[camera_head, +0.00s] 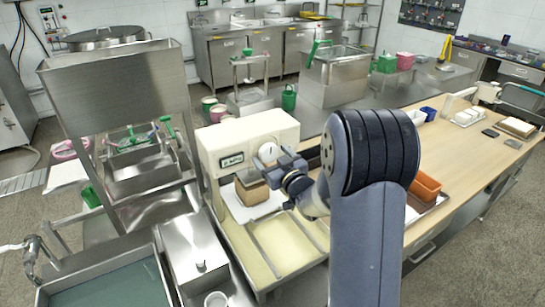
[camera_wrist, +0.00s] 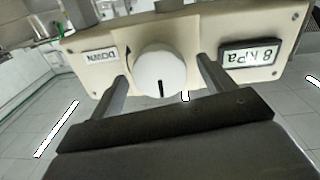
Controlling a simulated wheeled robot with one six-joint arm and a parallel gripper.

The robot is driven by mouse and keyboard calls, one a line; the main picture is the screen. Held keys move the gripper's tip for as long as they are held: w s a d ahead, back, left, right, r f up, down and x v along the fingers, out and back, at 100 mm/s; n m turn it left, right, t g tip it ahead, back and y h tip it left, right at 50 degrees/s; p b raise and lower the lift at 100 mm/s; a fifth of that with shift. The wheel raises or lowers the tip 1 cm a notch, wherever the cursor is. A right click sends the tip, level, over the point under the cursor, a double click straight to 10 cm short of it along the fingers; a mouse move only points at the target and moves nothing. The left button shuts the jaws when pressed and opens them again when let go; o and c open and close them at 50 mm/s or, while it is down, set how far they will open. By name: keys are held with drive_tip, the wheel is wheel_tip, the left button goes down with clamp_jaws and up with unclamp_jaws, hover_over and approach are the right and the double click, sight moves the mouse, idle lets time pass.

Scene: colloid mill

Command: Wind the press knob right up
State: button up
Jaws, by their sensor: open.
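The white round press knob (camera_head: 269,152) is on the front of the cream press head (camera_head: 245,135). In the wrist view the knob (camera_wrist: 160,72) faces me, with a dark line on its face. My gripper (camera_head: 284,170) is open in front of the knob. In the wrist view its fingers (camera_wrist: 162,66) stand on either side of the knob, with a gap showing at each side. The wrist view is upside down; it shows a DOWN label (camera_wrist: 100,56) and a display (camera_wrist: 249,56) reading 8 kPa.
A brown-sided block (camera_head: 250,190) stands on a white sheet below the press head. A shallow cream tray (camera_head: 318,248) lies in front. A steel hopper (camera_head: 120,95) stands at left.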

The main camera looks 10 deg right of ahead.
drive_tip(key=c, duration=1)
drive_tip(key=shift+f+b, duration=0.1)
drive_tip(key=shift+b, duration=0.4)
